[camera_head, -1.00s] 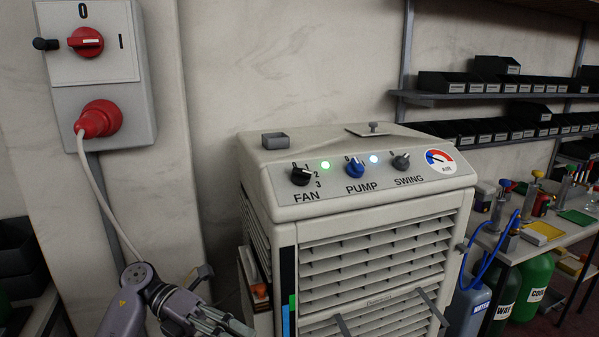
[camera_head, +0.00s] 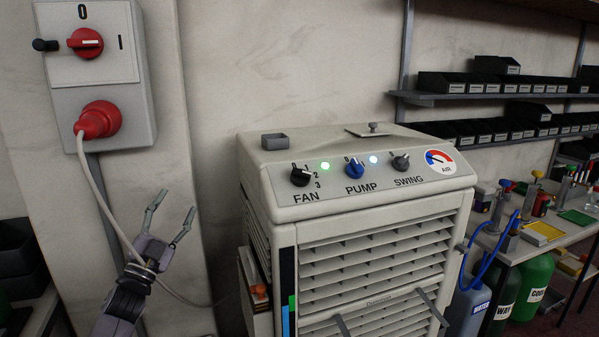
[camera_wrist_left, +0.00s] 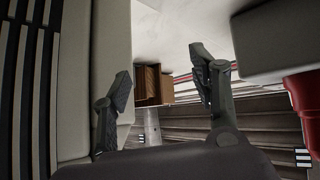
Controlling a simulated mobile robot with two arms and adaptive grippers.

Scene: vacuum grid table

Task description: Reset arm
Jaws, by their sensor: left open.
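My left gripper (camera_head: 172,222) is open and empty at the lower left of the head view. Its fingers point up and to the right, in front of the wall between the switch box and the air cooler. The white cable passes close by it; I cannot tell whether they touch. In the left wrist view its two fingers (camera_wrist_left: 165,95) are spread apart with nothing between them. My right gripper is not in view.
The air cooler (camera_head: 375,235) stands right of my gripper, its panel lights lit. The switch box (camera_head: 135,100) with a red plug (camera_head: 100,118) hangs on the wall above. A table (camera_head: 530,250) with bottles underneath stands at the right.

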